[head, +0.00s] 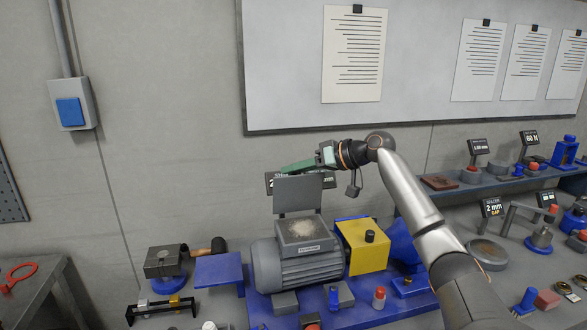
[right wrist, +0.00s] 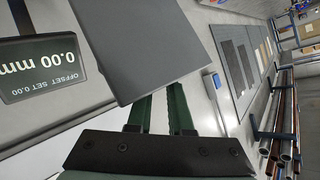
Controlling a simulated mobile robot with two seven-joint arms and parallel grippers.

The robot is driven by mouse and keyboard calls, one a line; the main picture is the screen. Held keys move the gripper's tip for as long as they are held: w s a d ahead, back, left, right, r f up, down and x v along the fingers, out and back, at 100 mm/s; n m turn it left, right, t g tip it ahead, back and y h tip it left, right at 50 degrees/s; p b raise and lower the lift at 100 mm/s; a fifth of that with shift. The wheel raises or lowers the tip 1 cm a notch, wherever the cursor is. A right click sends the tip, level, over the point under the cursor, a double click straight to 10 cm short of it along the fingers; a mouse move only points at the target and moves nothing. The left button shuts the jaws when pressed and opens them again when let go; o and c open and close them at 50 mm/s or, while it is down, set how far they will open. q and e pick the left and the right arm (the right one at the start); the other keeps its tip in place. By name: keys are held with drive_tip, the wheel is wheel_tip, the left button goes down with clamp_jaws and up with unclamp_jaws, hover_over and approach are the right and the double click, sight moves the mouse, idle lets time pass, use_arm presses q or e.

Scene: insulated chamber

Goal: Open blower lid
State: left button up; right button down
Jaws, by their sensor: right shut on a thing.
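The blower is a grey ribbed motor unit (head: 290,265) on a blue base, with a small grey labelled box (head: 304,248) on top. The lid, a flat grey plate (head: 298,197), stands nearly upright at the back of that box. The box's top is uncovered and shows a pale speckled patch (head: 301,229). My right gripper (head: 287,168) is at the lid's upper edge, its green fingers reaching in from the right. The right wrist view shows the fingers (right wrist: 160,98) shut on the edge of the lid (right wrist: 145,45). My left gripper is not in view.
A yellow block (head: 364,250) with a black knob stands right of the motor. A display sign (right wrist: 40,65) is close behind the lid. A shelf (head: 450,186) runs along the right wall.

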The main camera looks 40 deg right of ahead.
drive_tip(key=shift+f+g, duration=0.3)
drive_tip(key=shift+f, duration=0.65)
drive_tip(key=c, duration=0.7)
unclamp_jaws()
drive_tip(key=shift+d+f, duration=0.1)
drive_tip(key=shift+d+r, duration=0.1)
drive_tip(key=shift+r, duration=0.25)
drive_tip(key=shift+b+v, duration=2.05)
drive_tip(key=shift+v, duration=4.15)
drive_tip(key=shift+s+f, duration=0.1)
